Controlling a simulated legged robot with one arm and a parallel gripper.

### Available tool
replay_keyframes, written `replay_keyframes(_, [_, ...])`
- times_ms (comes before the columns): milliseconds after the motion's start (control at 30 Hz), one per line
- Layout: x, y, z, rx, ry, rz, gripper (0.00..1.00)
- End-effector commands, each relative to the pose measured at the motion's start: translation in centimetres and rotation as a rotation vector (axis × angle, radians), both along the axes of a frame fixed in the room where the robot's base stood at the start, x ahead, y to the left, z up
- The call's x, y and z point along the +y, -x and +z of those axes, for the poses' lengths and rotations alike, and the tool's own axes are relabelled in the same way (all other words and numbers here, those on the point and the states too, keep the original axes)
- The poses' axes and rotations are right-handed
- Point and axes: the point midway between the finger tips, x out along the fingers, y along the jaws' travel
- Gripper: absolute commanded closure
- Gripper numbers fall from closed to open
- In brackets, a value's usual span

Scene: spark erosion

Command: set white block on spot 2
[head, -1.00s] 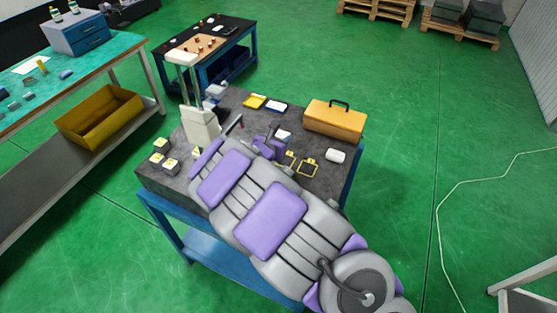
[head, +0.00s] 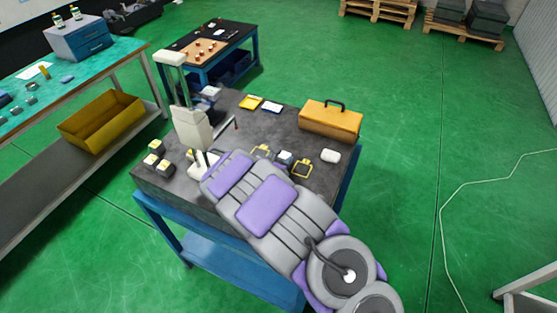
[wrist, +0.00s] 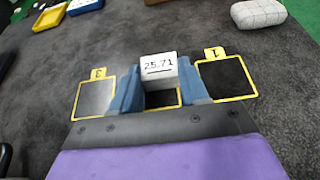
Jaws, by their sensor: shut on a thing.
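The white block (wrist: 158,70) has a face marked "25.71". In the wrist view my gripper (wrist: 157,88) is shut on it, with a blue finger on each side. The block is at the middle yellow-framed square (wrist: 163,97), whose near part shows below it; its tag is hidden. I cannot tell whether the block touches the surface. The square tagged 3 (wrist: 95,97) lies to the left and the square tagged 1 (wrist: 227,78) to the right, both empty. In the head view the block (head: 286,155) shows between two yellow frames; my arm hides most of the gripper.
A grey-topped table (head: 230,135) holds everything. A white rounded piece (head: 331,156) lies right of the frames, and an orange toolbox (head: 331,119) stands behind. A white upright instrument (head: 190,125) and several small blocks (head: 157,158) are at the left. Yellow and blue trays (head: 260,104) lie at the back.

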Motion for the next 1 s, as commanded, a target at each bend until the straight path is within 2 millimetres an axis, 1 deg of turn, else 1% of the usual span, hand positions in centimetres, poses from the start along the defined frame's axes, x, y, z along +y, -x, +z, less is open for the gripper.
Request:
replay_keyframes(100, [0.8, 0.0, -0.3, 0.0, 0.006, 0.005, 0.94])
replay_keyframes(200, [1.1, 0.0, -0.7, 0.001, 0.011, 0.003, 0.94])
replay_keyframes(233, [1.2, 0.0, -0.8, 0.001, 0.012, 0.004, 0.54])
replay_keyframes(467, [1.1, 0.0, -0.7, 0.002, 0.009, 0.005, 0.32])
replay_keyframes(500, [1.1, 0.0, -0.7, 0.002, 0.008, 0.004, 0.3])
replay_keyframes(700, [0.5, -0.1, -0.5, 0.002, 0.003, 0.004, 0.3])
replay_keyframes(900, [0.9, 0.0, -0.5, 0.001, 0.007, 0.004, 0.3])
replay_keyframes(1000, [1.1, 0.0, -0.1, 0.001, 0.008, 0.004, 0.3])
